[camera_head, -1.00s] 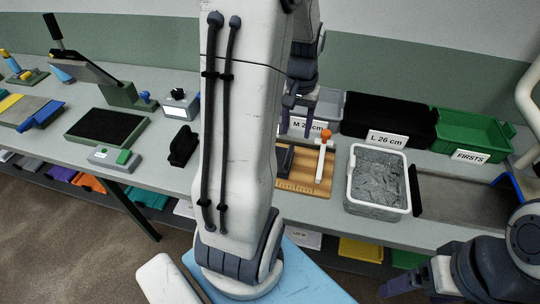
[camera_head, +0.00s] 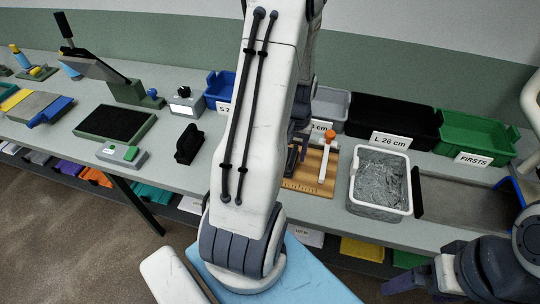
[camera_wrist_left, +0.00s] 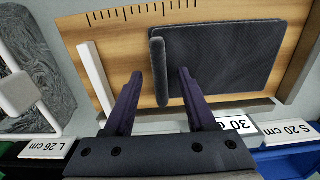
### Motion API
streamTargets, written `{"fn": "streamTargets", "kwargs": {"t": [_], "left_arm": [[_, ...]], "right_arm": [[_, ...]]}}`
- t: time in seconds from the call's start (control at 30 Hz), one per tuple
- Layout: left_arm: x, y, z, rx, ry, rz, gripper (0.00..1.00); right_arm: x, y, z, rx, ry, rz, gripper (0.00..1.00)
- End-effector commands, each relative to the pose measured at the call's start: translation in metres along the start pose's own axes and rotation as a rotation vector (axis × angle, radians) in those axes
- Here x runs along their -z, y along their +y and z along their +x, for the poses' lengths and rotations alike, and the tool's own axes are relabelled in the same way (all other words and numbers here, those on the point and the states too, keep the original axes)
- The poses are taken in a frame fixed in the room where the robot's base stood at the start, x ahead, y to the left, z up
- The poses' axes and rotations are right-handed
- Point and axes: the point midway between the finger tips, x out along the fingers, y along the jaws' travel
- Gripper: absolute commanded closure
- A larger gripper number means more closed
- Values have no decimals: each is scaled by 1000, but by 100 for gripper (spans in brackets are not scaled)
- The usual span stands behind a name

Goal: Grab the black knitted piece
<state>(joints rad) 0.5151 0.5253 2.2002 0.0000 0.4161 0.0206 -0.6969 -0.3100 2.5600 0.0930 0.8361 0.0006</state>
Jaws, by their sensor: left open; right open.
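The black knitted piece (camera_wrist_left: 225,58) lies flat on a wooden board with a ruler scale. It is a dark, ribbed rectangle with a thick raised strip (camera_wrist_left: 159,80) along its left side in the left wrist view. In the head view, part of the dark piece (camera_head: 291,160) shows on the board beside my arm. My left gripper (camera_wrist_left: 160,73) is open, with one finger on each side of the raised strip. I cannot tell whether the fingers touch it. My right gripper (camera_head: 418,282) is open and empty at the lower right, away from the board.
The wooden board (camera_head: 310,184) carries a white upright bar with an orange knob (camera_head: 328,136).

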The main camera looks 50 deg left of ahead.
Motion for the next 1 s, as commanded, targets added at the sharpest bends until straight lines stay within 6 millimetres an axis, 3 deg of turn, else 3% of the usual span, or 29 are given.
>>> {"fn": "streamTargets", "kwargs": {"t": [0.17,0.3,0.33,0.77,1.0], "left_arm": [[0,0,0,0,0,0,44],[0,0,0,0,0,0,97],[0,0,0,0,0,0,100],[1,0,-5,0,2,0,100],[2,0,-34,0,9,0,100]], "right_arm": [[0,0,0,0,0,0,7],[0,0,0,0,0,0,7],[0,0,0,0,0,0,7],[0,0,2,0,0,0,7],[0,1,9,0,0,0,7]]}}
